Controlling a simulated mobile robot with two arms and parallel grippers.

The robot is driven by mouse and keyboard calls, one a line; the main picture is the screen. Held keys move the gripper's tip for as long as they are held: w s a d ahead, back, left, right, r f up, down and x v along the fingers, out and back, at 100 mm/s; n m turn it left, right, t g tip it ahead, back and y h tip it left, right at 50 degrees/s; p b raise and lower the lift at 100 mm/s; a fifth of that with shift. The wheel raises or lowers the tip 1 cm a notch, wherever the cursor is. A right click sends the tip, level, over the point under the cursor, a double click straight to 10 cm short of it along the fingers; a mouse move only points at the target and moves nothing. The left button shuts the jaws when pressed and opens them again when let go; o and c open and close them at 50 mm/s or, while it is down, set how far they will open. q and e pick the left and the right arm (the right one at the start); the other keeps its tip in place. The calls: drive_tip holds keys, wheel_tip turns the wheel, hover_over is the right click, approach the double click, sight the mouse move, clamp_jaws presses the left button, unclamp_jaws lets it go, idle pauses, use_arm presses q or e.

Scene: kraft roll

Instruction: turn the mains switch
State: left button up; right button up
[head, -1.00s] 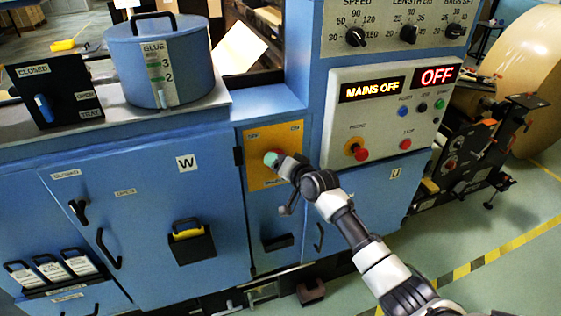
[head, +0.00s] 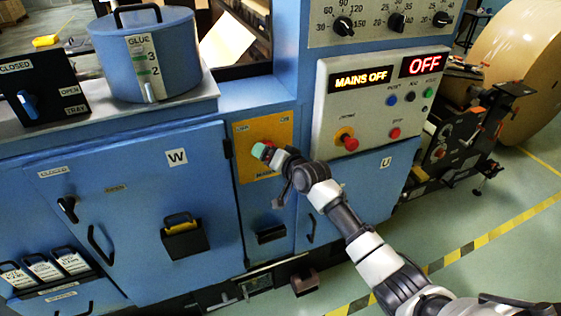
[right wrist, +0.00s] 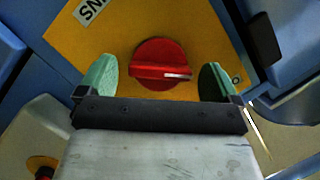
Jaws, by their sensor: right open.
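The mains switch (right wrist: 160,64) is a red round knob with a raised bar and a white mark, on a yellow plate (head: 281,141) on the blue machine front. In the right wrist view the bar lies nearly level, its white mark to the right. My right gripper (right wrist: 160,75) is open, its two green fingertips on either side of the knob, with gaps showing. In the head view my right gripper (head: 262,152) covers most of the knob. A lit display (head: 361,84) reads MAINS OFF. My left gripper is in neither view.
A control panel (head: 372,110) with an OFF display (head: 425,64), a red emergency knob (head: 348,142) and several buttons is up and right of the plate. A glue pot (head: 150,55) stands on the ledge at left. Cabinet door W (head: 140,200) is left of the plate.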

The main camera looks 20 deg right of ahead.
drive_tip(key=b+v, duration=0.1)
drive_tip(key=v, duration=0.9)
drive_tip(key=shift+s, duration=0.15)
drive_tip(key=s+d+f+n+g+h, duration=0.15)
drive_tip(key=s+f, duration=0.25)
drive_tip(key=f, duration=0.8)
drive_tip(key=s+d+f+g+h, duration=0.1)
drive_tip(key=s+f+g, duration=0.3)
drive_tip(key=f, duration=0.8)
drive_tip(key=s+d+f+n+g+h, duration=0.1)
drive_tip(key=s+f, duration=0.4)
drive_tip(key=f, duration=0.7)
drive_tip(key=s+a+f+n+g, duration=0.1)
drive_tip(key=s+f, duration=0.5)
drive_tip(key=s, duration=0.6)
drive_tip(key=s+a+f+n+g, duration=0.1)
drive_tip(key=s+f+n+g, duration=0.1)
drive_tip(key=s+f, duration=0.5)
drive_tip(key=s+a+f+n+g+h, duration=0.1)
drive_tip(key=s+f, duration=0.5)
drive_tip(key=s, duration=1.3)
drive_tip(key=shift+f+n+g, duration=0.15)
drive_tip(key=shift+n+g, duration=0.7)
drive_tip(key=shift+g, duration=0.4)
drive_tip(key=shift+a, duration=0.15)
